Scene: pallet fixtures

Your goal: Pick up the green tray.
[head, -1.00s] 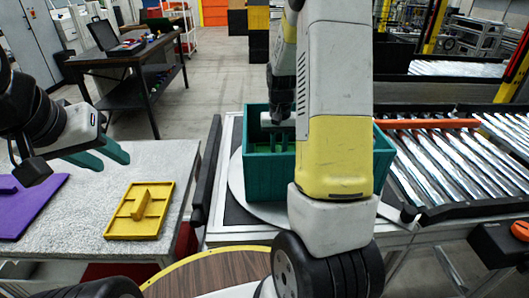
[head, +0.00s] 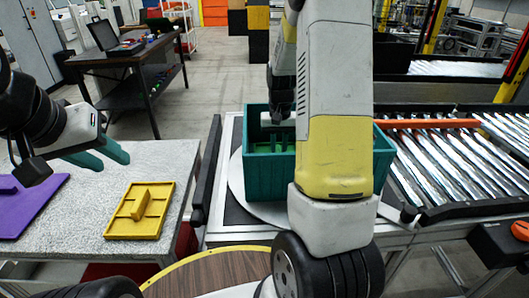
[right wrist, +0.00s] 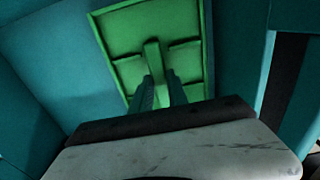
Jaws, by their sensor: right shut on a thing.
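The green tray (right wrist: 122,38) shows in the right wrist view inside the teal box (head: 262,170), with a raised bar handle (right wrist: 153,58) along its middle. My right gripper (right wrist: 159,82) reaches down into the box, its two fingers shut on either side of the handle. My left gripper (head: 104,157) is open and empty over the grey table at left.
A yellow tray (head: 140,212) and a purple tray (head: 35,205) lie on the speckled grey table (head: 85,232). The teal box stands on a round white plate (head: 238,190). A roller conveyor (head: 450,160) with an orange bar (head: 430,123) is at right.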

